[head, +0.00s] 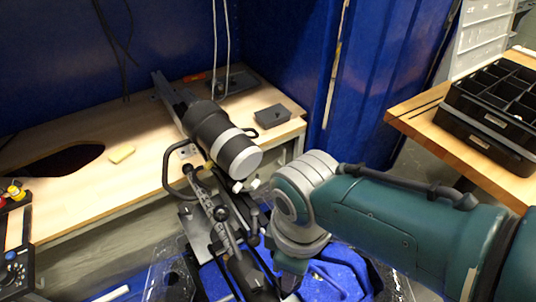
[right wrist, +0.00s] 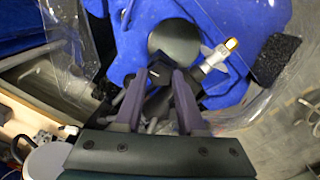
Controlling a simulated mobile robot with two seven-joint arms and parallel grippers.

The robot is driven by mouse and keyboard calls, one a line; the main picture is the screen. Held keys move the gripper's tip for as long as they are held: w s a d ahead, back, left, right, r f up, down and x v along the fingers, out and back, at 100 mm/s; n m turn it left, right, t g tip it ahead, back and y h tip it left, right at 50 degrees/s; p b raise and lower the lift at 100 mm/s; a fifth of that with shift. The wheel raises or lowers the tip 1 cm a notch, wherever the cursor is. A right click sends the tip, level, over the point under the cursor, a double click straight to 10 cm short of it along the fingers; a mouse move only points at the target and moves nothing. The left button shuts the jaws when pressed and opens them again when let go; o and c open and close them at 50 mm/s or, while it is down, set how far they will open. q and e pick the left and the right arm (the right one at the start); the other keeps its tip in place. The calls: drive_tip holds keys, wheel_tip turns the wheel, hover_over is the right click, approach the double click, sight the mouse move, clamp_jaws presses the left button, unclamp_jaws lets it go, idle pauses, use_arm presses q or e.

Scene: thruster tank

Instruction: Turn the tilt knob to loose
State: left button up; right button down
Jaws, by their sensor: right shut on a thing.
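My right gripper (right wrist: 160,77) is shut on a small dark piece (right wrist: 160,82), which I take to be the tilt knob. Its fingers flank the piece near a black shaft with a silver end. In the head view my right arm reaches down beside the thruster mount (head: 225,215), and its fingertips are hidden below the wrist. The knob's loose or tight setting cannot be read. My left gripper is not in view.
The wooden bench (head: 95,190) holds a yellow sponge (head: 122,154) and a dark grey box (head: 272,116). Blue material (head: 340,270) lies below the mount. A black divided tray (head: 490,115) stands on the right table. Cables hang at the back.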

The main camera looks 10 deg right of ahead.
drive_tip(key=shift+n, duration=1.9)
drive_tip(key=c, duration=0.5)
unclamp_jaws()
wheel_tip(320, 180, up, 10)
drive_tip(key=p, duration=0.6)
drive_tip(key=shift+f, duration=0.1)
